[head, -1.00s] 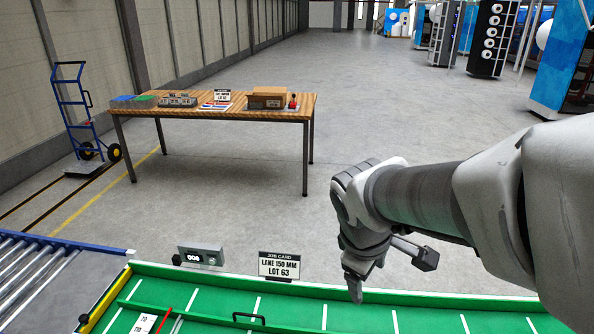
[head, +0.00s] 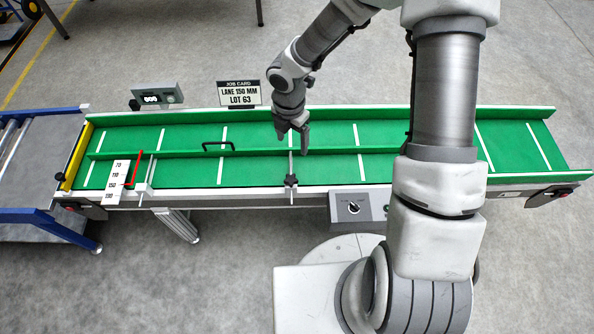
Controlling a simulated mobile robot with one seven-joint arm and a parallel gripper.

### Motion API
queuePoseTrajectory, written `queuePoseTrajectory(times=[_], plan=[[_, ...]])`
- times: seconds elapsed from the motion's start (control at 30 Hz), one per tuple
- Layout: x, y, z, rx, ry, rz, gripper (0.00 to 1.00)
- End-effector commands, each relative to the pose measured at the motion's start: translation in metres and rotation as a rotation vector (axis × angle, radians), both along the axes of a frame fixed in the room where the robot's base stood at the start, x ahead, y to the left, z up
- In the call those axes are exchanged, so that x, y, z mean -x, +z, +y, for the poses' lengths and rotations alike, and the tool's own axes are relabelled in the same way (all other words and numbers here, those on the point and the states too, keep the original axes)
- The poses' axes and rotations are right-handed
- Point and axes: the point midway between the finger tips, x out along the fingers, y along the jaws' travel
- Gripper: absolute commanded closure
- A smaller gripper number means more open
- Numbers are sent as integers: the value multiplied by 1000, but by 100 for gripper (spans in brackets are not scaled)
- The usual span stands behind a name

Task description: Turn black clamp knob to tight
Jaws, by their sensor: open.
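The black clamp knob (head: 291,180) sits on the near side rail of the green conveyor (head: 250,177), on a thin rod that crosses the belt. How tightly it is turned cannot be told. My gripper (head: 292,143) points down over the belt, a little beyond the knob in the head view. Its fingers are apart, with nothing seen between them. It is not touching the knob. A long green guide rail (head: 330,151) with a black handle (head: 218,146) runs along the belt. A red pointer (head: 134,170) stands by a white scale (head: 117,182) marked 70 to 190.
A job card (head: 239,94) reads "LANE 150 MM LOT 63". A grey box (head: 158,97) with a display stands behind the belt. A control box (head: 358,207) with a dial hangs on the near side, right of the knob. A roller conveyor (head: 30,170) adjoins at left.

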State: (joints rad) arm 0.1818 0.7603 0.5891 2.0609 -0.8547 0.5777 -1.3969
Motion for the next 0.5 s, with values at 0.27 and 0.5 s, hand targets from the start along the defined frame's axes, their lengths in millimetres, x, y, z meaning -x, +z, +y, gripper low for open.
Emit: queuePoseTrajectory(times=[0.27,0.5], plan=[[2,-25,12,-30,78,17,19],[3,-70,11,-28,76,21,19]])
